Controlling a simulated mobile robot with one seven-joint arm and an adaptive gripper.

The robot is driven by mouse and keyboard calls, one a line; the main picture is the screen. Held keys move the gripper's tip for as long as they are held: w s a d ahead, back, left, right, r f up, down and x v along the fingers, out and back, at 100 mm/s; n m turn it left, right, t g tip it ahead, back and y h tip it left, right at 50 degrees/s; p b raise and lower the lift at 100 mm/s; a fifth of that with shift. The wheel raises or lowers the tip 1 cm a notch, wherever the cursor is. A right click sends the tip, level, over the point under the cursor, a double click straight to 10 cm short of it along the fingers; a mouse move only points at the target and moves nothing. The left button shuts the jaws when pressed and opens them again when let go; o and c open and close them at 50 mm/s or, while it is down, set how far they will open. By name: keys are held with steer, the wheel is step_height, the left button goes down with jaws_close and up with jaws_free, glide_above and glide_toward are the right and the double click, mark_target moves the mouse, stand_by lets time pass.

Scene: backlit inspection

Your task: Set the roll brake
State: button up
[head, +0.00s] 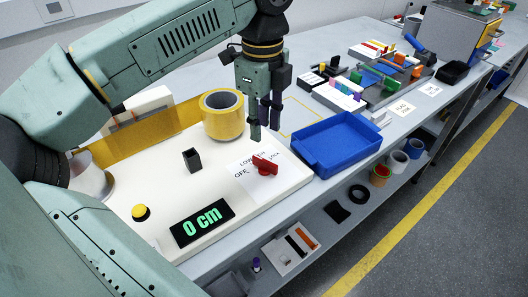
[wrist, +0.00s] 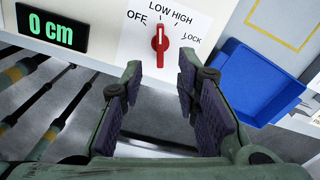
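The roll brake is a red knob (head: 265,165) on a white label card (head: 246,180) marked OFF, LOW, HIGH and LOCK. In the wrist view, the red knob (wrist: 160,46) stands upright in the picture, with a white mark at its upper end toward LOW. My gripper (head: 265,132) points down just above and behind the knob in the head view. In the wrist view, my gripper (wrist: 160,85) is open with nothing between its fingers, and the knob lies beyond the fingertips, apart from them.
A yellow roll (head: 222,112) with an amber web stands behind on the white panel (head: 150,185). A display (head: 203,222) reads 0 cm. A black post (head: 191,160) and a yellow button (head: 141,212) are to the left. A blue tray (head: 338,145) stands close on the right.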

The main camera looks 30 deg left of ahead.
mark_target(263, 159)
step_height(263, 159, down, 10)
steer(key=b, duration=0.4)
steer(key=shift+r+b, duration=0.1)
steer(key=shift+b, duration=0.3)
steer(key=shift+c, duration=0.4)
jaws_close()
